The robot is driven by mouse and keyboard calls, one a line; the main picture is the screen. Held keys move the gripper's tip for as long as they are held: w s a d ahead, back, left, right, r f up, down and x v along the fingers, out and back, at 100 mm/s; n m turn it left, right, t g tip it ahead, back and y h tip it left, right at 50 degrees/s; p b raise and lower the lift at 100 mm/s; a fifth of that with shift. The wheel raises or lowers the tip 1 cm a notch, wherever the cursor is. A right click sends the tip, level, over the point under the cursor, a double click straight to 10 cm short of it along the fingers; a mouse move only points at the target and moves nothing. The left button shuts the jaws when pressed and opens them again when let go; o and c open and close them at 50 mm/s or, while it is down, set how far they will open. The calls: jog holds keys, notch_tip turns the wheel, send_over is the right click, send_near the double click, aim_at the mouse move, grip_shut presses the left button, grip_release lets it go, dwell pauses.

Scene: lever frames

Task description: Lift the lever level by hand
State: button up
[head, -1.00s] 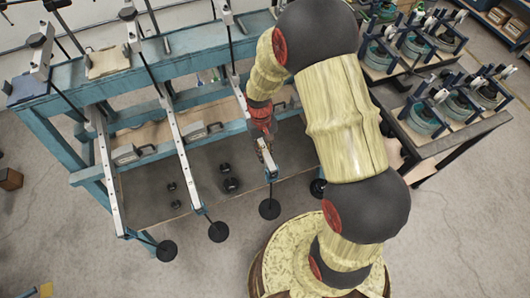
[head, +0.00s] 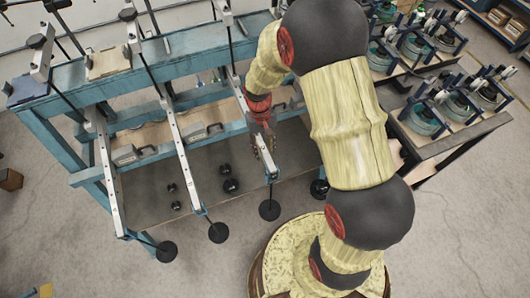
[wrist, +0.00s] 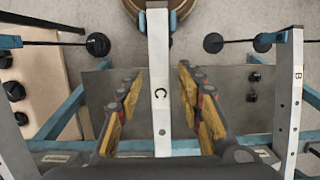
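The lever marked C (wrist: 160,60) is a pale metal bar that runs up the middle of the wrist view. In the head view it is the third lever (head: 233,70) from the left, partly hidden by my arm, with a black disc (head: 269,210) hanging below its near end. My gripper (wrist: 158,78) is open, with one yellow-padded finger on each side of this bar and a visible gap on both sides. In the head view my gripper (head: 263,148) is at the bar's near part. The bar's exact tilt is hard to judge.
The lever marked B (wrist: 291,100) stands to the right in the wrist view, and another bar (wrist: 18,130) to the left. A blue frame (head: 165,70) carries the levers. Small black weights (head: 230,185) lie on the grey shelf below. A side table (head: 455,130) stands right.

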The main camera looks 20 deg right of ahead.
notch_tip(320, 180, up, 9)
jog(key=w, duration=0.1)
jog(key=shift+w, duration=0.4)
jog(key=shift+s+f, duration=0.2)
jog(key=shift+s, duration=0.4)
jog(key=shift+s+f, duration=0.2)
jog(key=shift+s, duration=0.4)
jog(key=s+r+t+b, duration=0.7)
jog(key=s+r+b, duration=0.2)
jog(key=s+r, duration=0.6)
jog(key=shift+s+r+t, duration=0.2)
jog(key=shift+s+t, duration=0.15)
jog(key=shift+t, duration=0.05)
